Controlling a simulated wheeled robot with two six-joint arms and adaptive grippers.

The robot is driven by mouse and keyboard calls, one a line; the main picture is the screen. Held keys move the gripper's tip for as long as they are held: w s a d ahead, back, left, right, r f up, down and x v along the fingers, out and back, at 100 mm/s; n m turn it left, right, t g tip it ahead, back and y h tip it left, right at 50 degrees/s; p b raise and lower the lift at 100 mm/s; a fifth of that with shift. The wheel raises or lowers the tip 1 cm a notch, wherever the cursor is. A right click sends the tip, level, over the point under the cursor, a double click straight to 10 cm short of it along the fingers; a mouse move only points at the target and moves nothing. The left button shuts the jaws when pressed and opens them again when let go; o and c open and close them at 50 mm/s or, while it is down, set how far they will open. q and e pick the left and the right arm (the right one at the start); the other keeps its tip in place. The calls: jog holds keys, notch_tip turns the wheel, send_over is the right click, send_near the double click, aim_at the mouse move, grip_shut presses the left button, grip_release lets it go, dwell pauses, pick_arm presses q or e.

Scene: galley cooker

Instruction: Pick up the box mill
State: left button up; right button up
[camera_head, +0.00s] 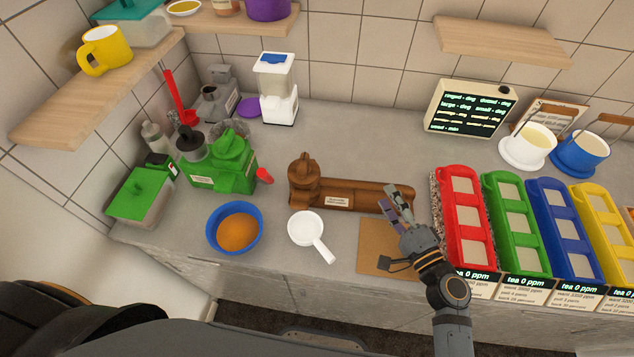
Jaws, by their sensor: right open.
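A long brown wooden unit (350,193) with a knobbed round part at its left end and a pale label lies on the counter. It looks most like the box mill, but I cannot read its label. My right gripper (394,204) is open, with its fingers at the right end of this brown unit. Its fingers overlap that end in the picture; I cannot tell whether they touch it. My left gripper is not in view.
A tan board (375,246) lies under my right arm. The red rack (466,217) stands close to the right of my gripper. A white handled cup (305,229), blue bowl (212,240) and green machine (231,163) stand left. The counter behind the brown unit is clear.

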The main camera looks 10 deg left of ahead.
aim_at(382, 190)
jog(key=p+x, duration=0.2)
jog(key=x, duration=0.2)
jog(key=shift+p, duration=0.3)
jog(key=shift+w+a+f, duration=0.1)
jog(key=shift+w+a, duration=0.15)
jog(key=shift+w, duration=0.1)
jog(key=shift+w+f, duration=0.1)
jog(key=shift+c, duration=0.3)
jog(key=c, duration=0.5)
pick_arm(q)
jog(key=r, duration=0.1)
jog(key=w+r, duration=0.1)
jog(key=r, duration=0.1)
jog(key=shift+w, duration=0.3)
pick_arm(e)
grip_shut()
